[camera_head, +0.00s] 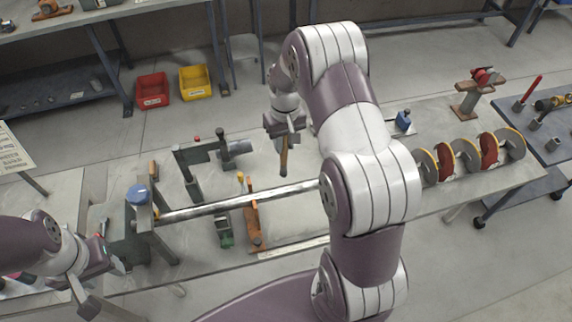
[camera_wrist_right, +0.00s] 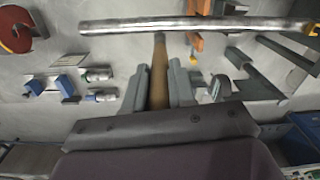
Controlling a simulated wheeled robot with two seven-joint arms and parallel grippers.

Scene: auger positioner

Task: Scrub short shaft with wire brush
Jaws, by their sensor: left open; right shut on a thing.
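The short shaft (camera_head: 235,201) is a bare metal rod lying across the bench, its left end at a post with a blue knob (camera_head: 137,194). My arm hides its right end. The shaft spans the top of the right wrist view (camera_wrist_right: 200,25). My right gripper (camera_head: 284,132) is shut on the wire brush (camera_head: 283,160), holding its wooden handle. In the right wrist view the handle (camera_wrist_right: 158,80) sits between the fingers and its far end appears close to the shaft; contact cannot be told. The bristles are not clear. My left gripper (camera_head: 103,282) is open and empty at lower left.
An auger with red and grey discs (camera_head: 466,158) lies at the right of the bench. A green block (camera_head: 224,233) and an orange tool (camera_head: 254,222) are beneath the shaft. Red (camera_head: 152,90) and yellow (camera_head: 194,81) bins stand on the floor behind.

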